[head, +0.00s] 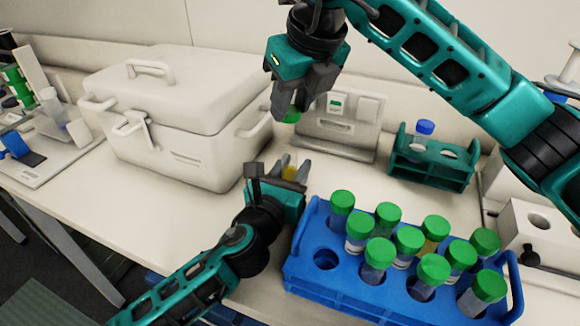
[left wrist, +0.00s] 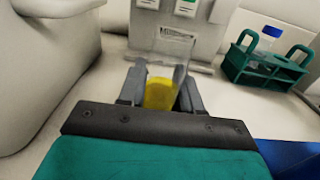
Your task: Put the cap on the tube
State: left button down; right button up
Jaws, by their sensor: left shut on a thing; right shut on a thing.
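My left gripper (head: 290,172) is shut on an open, uncapped tube (head: 289,163) holding yellow liquid. The tube also shows in the left wrist view (left wrist: 160,90), clear at the top and yellow in its lower part, between the fingers of the left gripper (left wrist: 160,92). My right gripper (head: 292,106) is above it and points down, shut on a green cap (head: 291,116). The cap is above the tube's mouth with a gap between them in the head view. Much of the tube is hidden by the left gripper.
A blue rack (head: 340,290) with several green-capped tubes and an empty hole stands at the front right. A green rack (head: 432,172) holding a blue-capped tube (head: 424,130) is behind it. A white cooler box (head: 180,120) stands to the left. A white device (head: 338,128) is behind the grippers.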

send_over(289, 150)
jog(key=s, duration=0.1)
jog(key=shift+d+f, duration=0.15)
jog(key=shift+f, duration=1)
jog(key=shift+d+f, duration=0.1)
jog(key=shift+f, duration=1.05)
jog(key=shift+f, duration=0.1)
jog(key=shift+f, duration=0.8)
jog(key=shift+f, duration=0.55)
